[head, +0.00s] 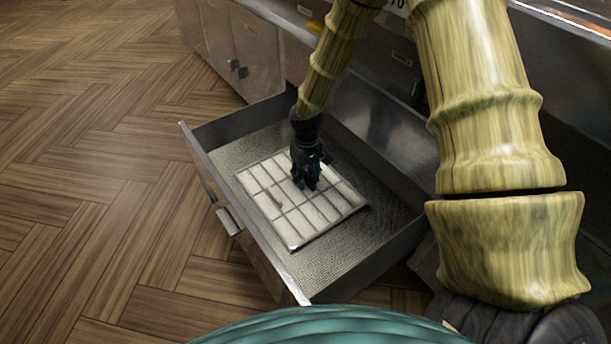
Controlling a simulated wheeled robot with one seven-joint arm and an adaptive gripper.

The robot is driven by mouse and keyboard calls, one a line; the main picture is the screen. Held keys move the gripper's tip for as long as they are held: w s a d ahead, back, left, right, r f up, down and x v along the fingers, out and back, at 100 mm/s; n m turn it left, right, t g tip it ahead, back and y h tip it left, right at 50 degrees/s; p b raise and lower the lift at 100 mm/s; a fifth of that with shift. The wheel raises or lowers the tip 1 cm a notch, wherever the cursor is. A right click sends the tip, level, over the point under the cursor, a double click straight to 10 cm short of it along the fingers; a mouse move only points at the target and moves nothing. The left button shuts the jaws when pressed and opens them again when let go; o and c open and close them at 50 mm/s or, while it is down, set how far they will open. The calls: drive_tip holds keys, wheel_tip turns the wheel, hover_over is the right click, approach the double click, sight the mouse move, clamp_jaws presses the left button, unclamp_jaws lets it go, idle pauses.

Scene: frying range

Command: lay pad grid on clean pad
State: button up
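A white pad (325,214) lies flat in an open metal drawer (230,127). A grey grid (287,208) of thin bars shows over the pad's face, and I cannot tell whether it rests on the pad or is held slightly above it.
The drawer has raised walls and a textured floor, with bare room around the pad. Metal cabinets (255,50) stand behind it. The wooden floor (90,150) to the left is clear.

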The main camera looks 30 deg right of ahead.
wheel_tip(320, 180, up, 12)
drive_tip(key=p, duration=0.5)
